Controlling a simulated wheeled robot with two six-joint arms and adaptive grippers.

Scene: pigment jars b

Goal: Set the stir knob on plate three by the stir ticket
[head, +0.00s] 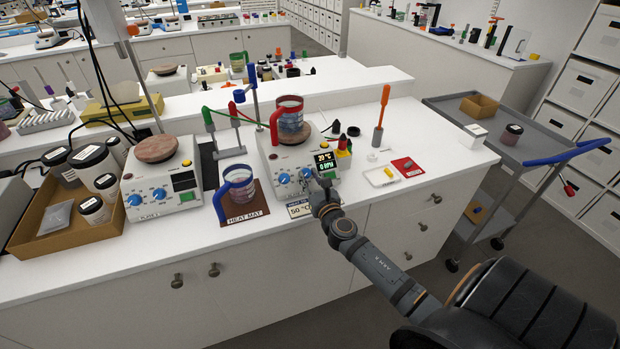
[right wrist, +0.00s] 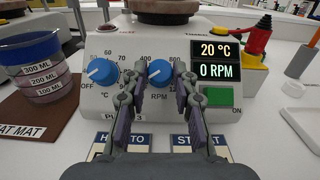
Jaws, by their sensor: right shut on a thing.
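Plate three (head: 268,168) is a white hotplate with two blue knobs on its front. Its display (right wrist: 215,58) reads 20 °C and 0 RPM. My right gripper (right wrist: 160,84) is shut on the stir knob (right wrist: 160,71), the right one marked RPM; the fingers stand on either side of it. The knob's pointer is too small to read. The heat knob (right wrist: 102,71) is free on the left. My left gripper is out of view.
A red-handled beaker (head: 290,118) stands on plate three. A blue-handled beaker (head: 238,183) stands on the heat mat (head: 243,214) at left. A green button (right wrist: 217,96) marked ON sits right of the stir knob. A small white tray (head: 383,177) lies to the right.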

